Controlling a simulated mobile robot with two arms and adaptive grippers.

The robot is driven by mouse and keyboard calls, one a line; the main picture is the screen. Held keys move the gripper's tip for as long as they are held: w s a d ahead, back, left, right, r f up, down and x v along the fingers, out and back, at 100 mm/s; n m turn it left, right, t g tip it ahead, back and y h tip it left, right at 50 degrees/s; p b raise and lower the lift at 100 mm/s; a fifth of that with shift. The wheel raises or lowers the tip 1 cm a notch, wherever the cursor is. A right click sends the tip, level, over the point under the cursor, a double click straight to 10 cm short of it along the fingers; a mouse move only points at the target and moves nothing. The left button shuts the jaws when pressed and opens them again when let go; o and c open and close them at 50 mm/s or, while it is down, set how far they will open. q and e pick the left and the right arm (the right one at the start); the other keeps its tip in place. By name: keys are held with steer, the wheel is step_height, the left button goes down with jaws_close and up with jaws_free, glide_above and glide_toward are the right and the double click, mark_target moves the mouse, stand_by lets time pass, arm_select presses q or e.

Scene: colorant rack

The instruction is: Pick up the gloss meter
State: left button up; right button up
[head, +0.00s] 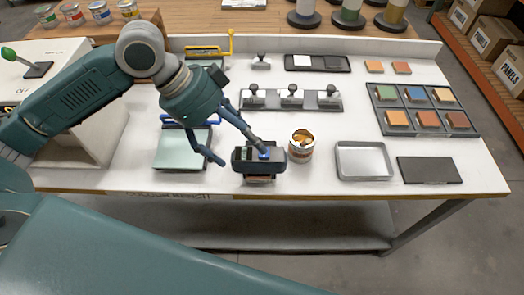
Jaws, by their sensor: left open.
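The gloss meter appears to be the dark blue-black box-shaped device (245,166) near the front edge of the white table, with a small display and a blue spot on top. My left gripper (242,158) is open and reaches down from the upper left. One finger crosses over the top of the device, with its tip at the blue spot. The other finger hangs to the left of the device, over the edge of a pale green panel. I cannot tell whether either finger touches the device. My right gripper is not in view.
An open can (301,149) stands close to the device's right. A metal tray (363,160) and a dark flat plate (429,170) lie further right. The pale panel (181,150) lies left. A rack of stamp-like tools (291,99) and a swatch tray (422,107) stand behind.

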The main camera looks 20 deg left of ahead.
mark_target(257, 157)
arm_select(q)
steer(key=d+f, duration=0.1)
steer(key=f, duration=0.1)
steer(key=shift+s+d+f, duration=0.3)
steer(key=shift+d, duration=0.1)
steer(key=shift+w+d+f, duration=0.15)
steer(key=shift+f, duration=0.1)
steer(key=p+x, duration=0.1)
steer(key=x, duration=0.1)
steer(key=w+p+x, duration=0.1)
steer(key=x, duration=0.1)
steer(key=shift+f, duration=0.15)
steer(key=shift+d+f, duration=0.1)
steer(key=shift+f, duration=0.25)
steer(key=shift+c, duration=0.8)
steer(key=c, duration=1.2)
steer(key=shift+w+r, duration=0.15)
steer(key=c, duration=0.4)
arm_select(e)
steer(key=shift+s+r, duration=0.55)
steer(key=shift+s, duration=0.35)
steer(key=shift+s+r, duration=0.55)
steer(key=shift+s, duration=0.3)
